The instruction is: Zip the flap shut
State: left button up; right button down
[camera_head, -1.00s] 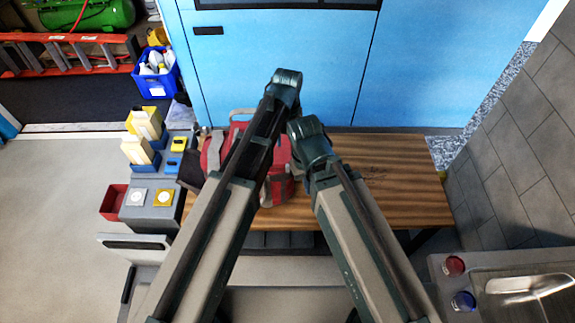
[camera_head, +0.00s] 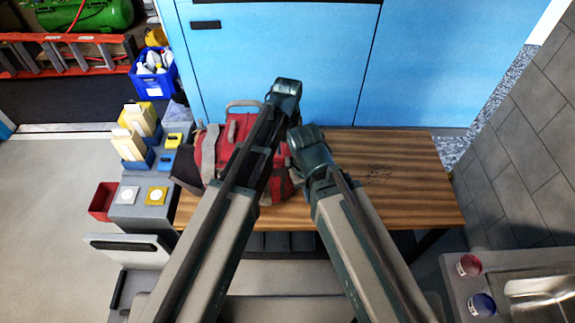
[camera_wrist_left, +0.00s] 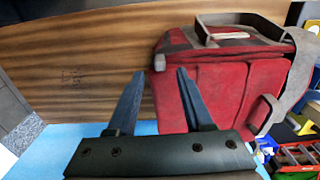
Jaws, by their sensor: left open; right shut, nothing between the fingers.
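A red bag with grey straps (camera_head: 243,122) sits at the left end of the wooden bench, partly hidden by my left arm. It also shows in the left wrist view (camera_wrist_left: 222,95), with a grey handle on one side and a small grey tab at a corner. I cannot make out the zip line or whether the flap is closed. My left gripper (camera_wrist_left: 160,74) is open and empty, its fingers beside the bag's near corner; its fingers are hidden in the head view. My right arm ends beside the bag's right side; its gripper fingers are not visible.
The wooden bench (camera_head: 410,180) is clear on its right half. Blue cabinet doors (camera_head: 290,60) stand behind it. A grey unit with yellow and blue items (camera_head: 143,210) and a red bin (camera_head: 103,200) are at left. A sink (camera_head: 535,295) is at lower right.

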aim_at(287, 158)
pick_arm(q)
notch_tip(287, 158, down, 5)
jog(key=b, duration=0.4)
jog(key=shift+f, duration=0.15)
grip_shut()
dwell(1.1)
